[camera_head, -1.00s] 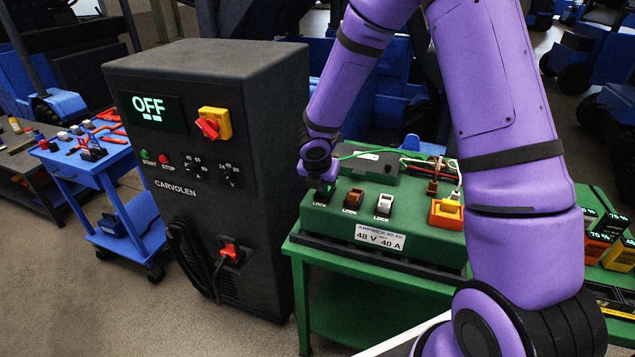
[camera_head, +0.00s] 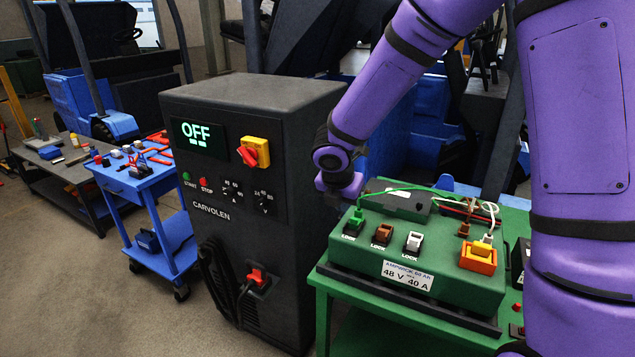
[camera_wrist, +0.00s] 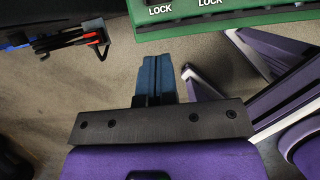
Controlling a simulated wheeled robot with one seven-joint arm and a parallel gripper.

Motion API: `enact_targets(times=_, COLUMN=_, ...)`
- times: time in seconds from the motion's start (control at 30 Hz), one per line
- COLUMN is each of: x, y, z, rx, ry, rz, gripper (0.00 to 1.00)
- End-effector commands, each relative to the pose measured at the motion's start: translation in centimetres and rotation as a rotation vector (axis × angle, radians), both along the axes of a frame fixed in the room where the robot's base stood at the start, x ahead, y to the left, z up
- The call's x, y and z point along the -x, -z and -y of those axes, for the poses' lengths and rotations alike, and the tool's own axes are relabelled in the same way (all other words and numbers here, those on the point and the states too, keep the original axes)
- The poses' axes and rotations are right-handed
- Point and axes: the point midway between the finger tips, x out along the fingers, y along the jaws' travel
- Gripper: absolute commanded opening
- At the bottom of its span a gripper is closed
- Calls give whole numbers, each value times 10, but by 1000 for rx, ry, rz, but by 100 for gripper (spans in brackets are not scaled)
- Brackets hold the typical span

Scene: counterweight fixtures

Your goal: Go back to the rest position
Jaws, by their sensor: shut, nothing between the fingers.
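My gripper (camera_wrist: 152,75) shows in the wrist view with its blue-grey fingers together and nothing between them. In the head view its purple wrist end (camera_head: 340,183) is up beside the back left corner of the green battery box (camera_head: 445,279); the fingers cannot be made out there. In the wrist view the fingers are over bare floor, below the box's edge (camera_wrist: 230,20). On the box are a green lever (camera_head: 354,221), a brown lever (camera_head: 382,233) and a white lever (camera_head: 413,241), each by a LOCK label. An orange and yellow connector (camera_head: 478,257) sits at the right.
A dark charger cabinet (camera_head: 240,120) reading OFF stands close left of the gripper. The box rests on a green cart (camera_head: 330,283). A blue tool cart (camera_head: 133,183) and a grey bench (camera_head: 60,172) stand farther left. The floor in front is clear.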

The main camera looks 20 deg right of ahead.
Motion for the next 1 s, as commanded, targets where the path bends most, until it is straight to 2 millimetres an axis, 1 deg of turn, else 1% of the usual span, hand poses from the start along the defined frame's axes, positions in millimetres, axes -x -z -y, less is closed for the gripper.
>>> enact_targets(times=0.07, x=1, y=-2, z=0, rx=0, ry=6, rz=3, gripper=0)
enact_targets(times=0.17, x=4, y=-10, z=5, rx=-3, ry=51, rz=19, gripper=0)
enact_targets(times=0.27, x=12, y=-30, z=13, rx=-15, ry=160, rz=59, gripper=0)
enact_targets(times=0.37, x=27, y=-57, z=26, rx=-39, ry=322, rz=115, gripper=0)
enact_targets(times=0.5, x=53, y=-93, z=43, rx=-93, ry=571, rz=200, gripper=0)
enact_targets(times=0.57, x=65, y=-108, z=49, rx=-123, ry=674, rz=237, gripper=0)
enact_targets(times=0.7, x=96, y=-138, z=61, rx=-205, ry=917, rz=317, gripper=0)
enact_targets(times=0.8, x=119, y=-157, z=68, rx=-276, ry=1088, rz=368, gripper=0)
enact_targets(times=1.0, x=167, y=-188, z=77, rx=-443, ry=1423, rz=446, gripper=0)
